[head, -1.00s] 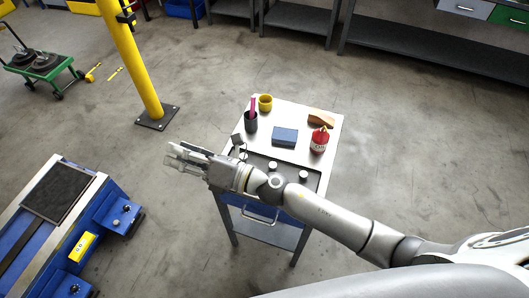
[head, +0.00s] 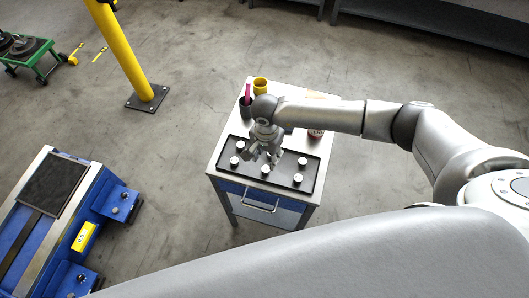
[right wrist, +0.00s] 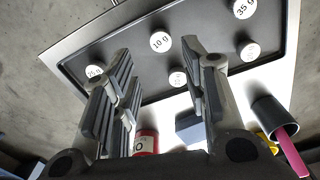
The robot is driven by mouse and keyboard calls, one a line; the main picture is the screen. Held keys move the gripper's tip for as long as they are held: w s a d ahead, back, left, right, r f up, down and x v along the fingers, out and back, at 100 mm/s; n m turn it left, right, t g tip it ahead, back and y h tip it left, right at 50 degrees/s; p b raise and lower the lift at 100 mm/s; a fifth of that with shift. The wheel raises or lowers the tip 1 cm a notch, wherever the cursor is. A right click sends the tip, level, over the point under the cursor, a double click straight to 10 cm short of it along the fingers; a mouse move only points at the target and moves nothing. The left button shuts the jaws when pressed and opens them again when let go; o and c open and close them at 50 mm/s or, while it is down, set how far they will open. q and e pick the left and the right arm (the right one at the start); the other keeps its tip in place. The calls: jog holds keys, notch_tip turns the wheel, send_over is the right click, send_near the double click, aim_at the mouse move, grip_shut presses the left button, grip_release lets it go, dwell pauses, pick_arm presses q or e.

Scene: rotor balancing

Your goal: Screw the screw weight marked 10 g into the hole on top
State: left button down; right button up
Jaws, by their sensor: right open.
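The screw weight marked 10 g (right wrist: 160,42) is a small white-topped cylinder standing on the dark tray (right wrist: 118,58). In the head view the same weight (head: 265,170) appears to be the middle one of the front row. My right gripper (head: 265,157) points down over the tray, just behind that weight. In the right wrist view its open fingers (right wrist: 157,62) stand on either side of the 10 g weight's line of sight, with nothing held between them. No hole for the weight can be made out. My left gripper is not in view.
Weights marked 25 g (right wrist: 94,72) and 35 g (right wrist: 243,8) flank the 10 g one, with others behind. A blue machine (head: 90,215) stands left across open floor.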

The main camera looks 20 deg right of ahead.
aim_at(266, 168)
notch_tip(266, 168, down, 7)
jog(key=b, duration=0.4)
jog(key=shift+r+b, duration=0.2)
jog(key=shift+b, duration=0.2)
jog(key=shift+f+b, duration=0.55)
jog(key=shift+b, duration=0.05)
grip_shut()
jog(key=shift+r+p, duration=1.55)
jog(key=shift+r, duration=1.05)
